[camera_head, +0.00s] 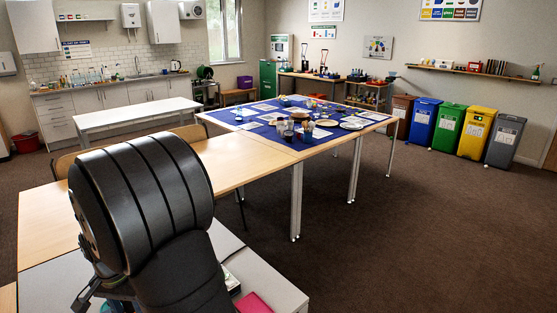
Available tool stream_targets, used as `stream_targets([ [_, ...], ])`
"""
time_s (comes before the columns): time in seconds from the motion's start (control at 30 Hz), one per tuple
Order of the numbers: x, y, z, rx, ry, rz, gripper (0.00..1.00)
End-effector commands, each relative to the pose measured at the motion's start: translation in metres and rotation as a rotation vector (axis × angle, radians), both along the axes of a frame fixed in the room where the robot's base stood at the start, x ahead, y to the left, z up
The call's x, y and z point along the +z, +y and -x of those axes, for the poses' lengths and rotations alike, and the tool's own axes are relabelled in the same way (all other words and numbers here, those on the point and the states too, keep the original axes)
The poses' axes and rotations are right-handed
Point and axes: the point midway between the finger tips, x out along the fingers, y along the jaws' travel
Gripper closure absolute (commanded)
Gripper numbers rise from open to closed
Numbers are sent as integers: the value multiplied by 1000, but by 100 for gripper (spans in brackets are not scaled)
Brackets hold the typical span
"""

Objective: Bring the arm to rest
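One dark, ribbed, rounded part of my own arm (145,205) fills the lower left of the head view. It stands over the near tables and hides part of them. My gripper's fingers do not show in this view, so I cannot see whether they hold anything.
A grey table (275,290) and a wooden table (235,163) lie close to my arm. Beyond is a blue cloth (245,127) with bowls, plates and papers. A white table (135,117) stands behind. Several coloured bins, one green (448,128), line the right wall. Brown floor (400,240) is clear at right.

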Motion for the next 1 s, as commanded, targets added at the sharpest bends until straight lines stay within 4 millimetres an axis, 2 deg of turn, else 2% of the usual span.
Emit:
stream_targets([
  [0.07, 17, 0, 0, 0, -3, -3, 57],
  [0.1, 1, -1, 1, 0, 4, 5, 57],
  [0.6, -101, -1, 0, 0, 3, 4, 57],
  [0.97, -166, -2, 0, -1, 2, 5, 57],
  [1.0, -163, -8, -9, -6, 0, 1, 57],
])
